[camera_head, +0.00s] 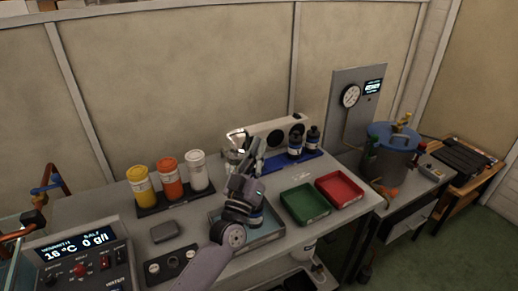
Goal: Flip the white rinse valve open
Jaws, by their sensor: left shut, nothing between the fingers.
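My left gripper (254,150) is over the middle of the workbench, with its arm coming up from the bottom of the head view. Its fingers are shut with nothing between them. They point up and away, in front of the white unit with round black openings (271,133). A small bright white and clear part (237,138) shows just left of the fingers; I cannot tell whether it is the rinse valve or how it is turned. The gripper hides part of the bench behind it. My right gripper is not in view.
Yellow (141,187), orange (169,179) and white (196,171) containers stand left. Dark bottles (312,140) stand behind the green (305,203) and red (340,189) trays. A blue-lidded cylinder (385,165) stands right, near a gauge panel (354,105). A control box (80,262) is front left.

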